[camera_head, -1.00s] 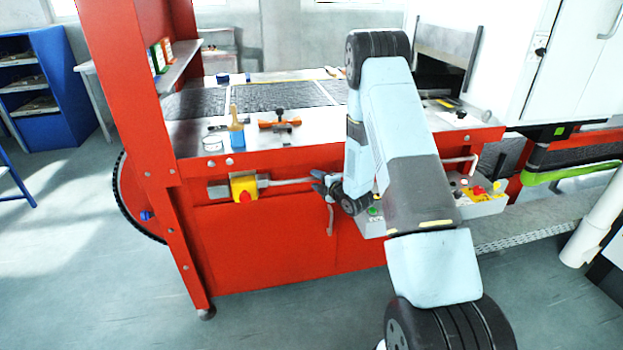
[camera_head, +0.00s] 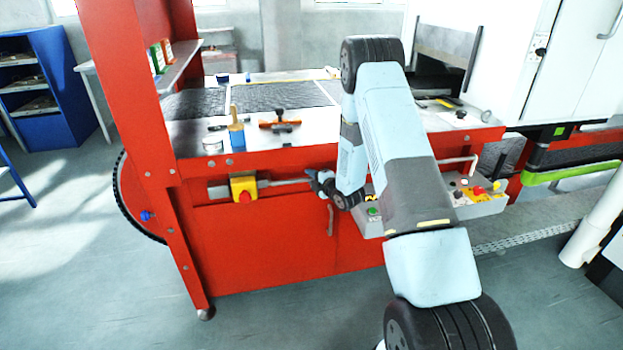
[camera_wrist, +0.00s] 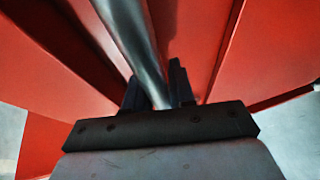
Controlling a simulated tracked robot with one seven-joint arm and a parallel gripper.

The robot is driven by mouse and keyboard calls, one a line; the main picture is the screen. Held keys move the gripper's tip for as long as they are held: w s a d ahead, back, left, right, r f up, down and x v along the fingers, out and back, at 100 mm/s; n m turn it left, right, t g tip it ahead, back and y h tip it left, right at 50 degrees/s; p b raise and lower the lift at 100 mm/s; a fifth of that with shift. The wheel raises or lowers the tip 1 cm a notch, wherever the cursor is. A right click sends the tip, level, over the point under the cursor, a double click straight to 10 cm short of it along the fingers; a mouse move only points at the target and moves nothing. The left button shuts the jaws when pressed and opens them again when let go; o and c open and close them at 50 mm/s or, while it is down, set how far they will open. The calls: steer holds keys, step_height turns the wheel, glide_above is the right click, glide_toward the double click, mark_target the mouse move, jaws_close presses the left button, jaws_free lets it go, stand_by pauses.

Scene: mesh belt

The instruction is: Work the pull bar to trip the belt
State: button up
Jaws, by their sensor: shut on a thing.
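The pull bar (camera_head: 284,183) is a grey metal bar running sideways along the red front of the machine, out from a yellow box with a red button (camera_head: 243,187). My gripper (camera_head: 317,181) is at the bar's right end, shut on it. In the wrist view the bar (camera_wrist: 133,40) slopes down between the dark fingers of my gripper (camera_wrist: 160,90). The fingertips are partly hidden behind the bar. In the head view my wrist covers what lies right of the grip.
A control box (camera_head: 480,200) with coloured buttons is mounted to the right of my wrist. A small handle (camera_head: 330,220) hangs on the red panel below the gripper. A brush (camera_head: 236,130), a can (camera_head: 213,145) and an orange-handled tool (camera_head: 279,121) rest on the machine top.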

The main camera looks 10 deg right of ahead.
jaws_close()
steer(key=shift+f, duration=0.1)
steer(key=shift+s, duration=0.1)
steer(key=shift+s+f, duration=0.2)
steer(key=shift+s, duration=1.15)
steer(key=o, duration=0.6)
jaws_free()
steer(key=shift+r, duration=0.2)
steer(key=v, duration=1.3)
steer(key=shift+s+d, duration=0.15)
steer(key=shift+s, duration=0.15)
